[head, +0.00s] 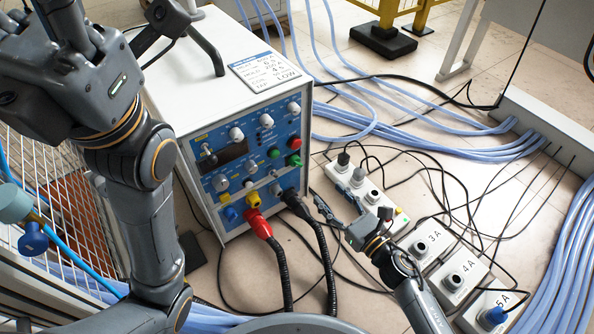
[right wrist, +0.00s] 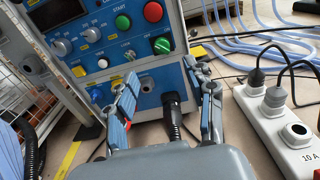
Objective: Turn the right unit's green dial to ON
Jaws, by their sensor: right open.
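The heater unit (head: 190,90) has a blue front panel. Its green dial (head: 294,160) sits at the panel's right edge, below a red button (head: 295,143). In the right wrist view the green dial (right wrist: 162,45) is right of and below a green button (right wrist: 123,22); its pointer setting is too small to read. My right gripper (head: 330,198) is open and empty, in front of and below the dial. In the right wrist view its fingers (right wrist: 160,76) stand apart, with the dial beyond and just above the gap. My left arm fills the left side; its gripper is only partly visible and unclear.
A black connector (right wrist: 172,105) with a thick cable shows between my right fingers, and a red plug (head: 258,224) is left of it. A white socket strip (head: 372,200) and numbered boxes (head: 463,285) lie on the floor at right. Blue hoses (head: 440,112) run behind.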

